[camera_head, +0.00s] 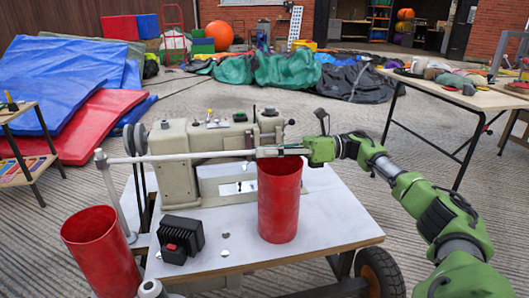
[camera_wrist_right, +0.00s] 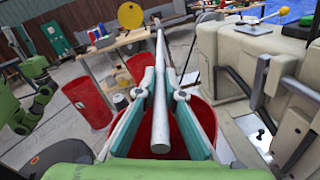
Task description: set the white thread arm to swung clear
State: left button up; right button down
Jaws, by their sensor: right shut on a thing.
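The white thread arm (camera_head: 205,156) is a long pale rod running level from an upright post (camera_head: 116,195) at the left. It passes across the front of the beige sewing machine (camera_head: 172,165). My right gripper (camera_head: 277,151) is at the rod's right end, above a red cylinder (camera_head: 279,205) on the table. In the right wrist view the thread arm (camera_wrist_right: 160,110) lies lengthwise between the two teal fingers of my right gripper (camera_wrist_right: 159,80), which are shut on it. My left gripper does not show.
The machine stands on a wheeled grey table (camera_head: 330,225). A black box with a red switch (camera_head: 178,238) sits at its front left. Another red cylinder (camera_head: 103,252) stands at the left. A long table (camera_head: 455,90) is at the right, with open paving (camera_head: 345,120) between.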

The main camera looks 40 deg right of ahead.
jog(key=c, duration=2.1)
grip_release()
jog(key=shift+c, duration=0.2)
jog(key=v, duration=1.2)
jog(key=shift+f, duration=0.1)
